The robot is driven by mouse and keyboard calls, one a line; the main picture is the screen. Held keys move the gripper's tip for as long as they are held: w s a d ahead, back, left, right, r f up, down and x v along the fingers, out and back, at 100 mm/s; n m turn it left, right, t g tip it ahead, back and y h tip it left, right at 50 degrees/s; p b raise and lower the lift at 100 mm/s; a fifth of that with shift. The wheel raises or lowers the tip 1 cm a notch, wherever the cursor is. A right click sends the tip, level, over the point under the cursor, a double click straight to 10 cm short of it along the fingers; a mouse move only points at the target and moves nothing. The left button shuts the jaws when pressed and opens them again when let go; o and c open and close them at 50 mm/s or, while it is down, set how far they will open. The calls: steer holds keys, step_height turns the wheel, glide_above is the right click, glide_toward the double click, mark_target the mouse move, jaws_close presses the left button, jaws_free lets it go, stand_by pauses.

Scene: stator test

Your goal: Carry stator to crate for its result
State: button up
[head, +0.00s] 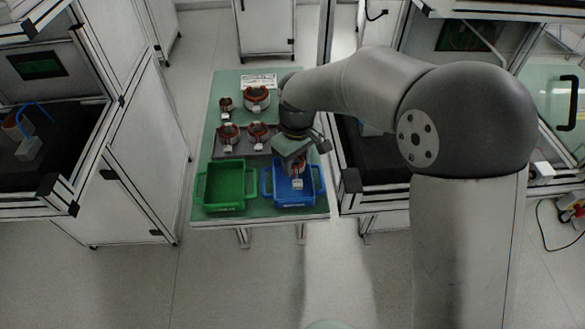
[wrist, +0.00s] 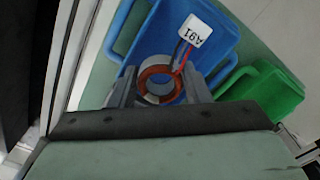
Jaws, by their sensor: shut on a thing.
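My gripper (head: 297,163) is over the blue crate (head: 296,204) at the table's front right. In the wrist view, the fingers (wrist: 160,88) are shut on a stator (wrist: 152,73), a ring with copper-coloured winding and a pale core. Red and dark leads run from it to a white tag (wrist: 194,31) reading "A91". The blue crate (wrist: 222,48) shows behind the stator. I cannot tell whether the stator touches the crate floor. The green crate (head: 224,207) stands to the left and looks empty; it also shows in the wrist view (wrist: 268,88).
Several other stators, including one at the back (head: 257,97) and one on the left (head: 228,136), stand on the green table (head: 217,95) behind the crates, some on a dark mat. Framed test cabinets stand left and right of the table. The right cabinet (head: 350,182) is close to the blue crate.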

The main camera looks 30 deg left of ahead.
steer(key=shift+s+a+f, duration=0.1)
steer(key=shift+a+f, duration=0.4)
steer(key=shift+f, duration=1.65)
steer(key=shift+f, duration=0.15)
steer(key=o, duration=0.7)
steer(key=shift+o, duration=0.3)
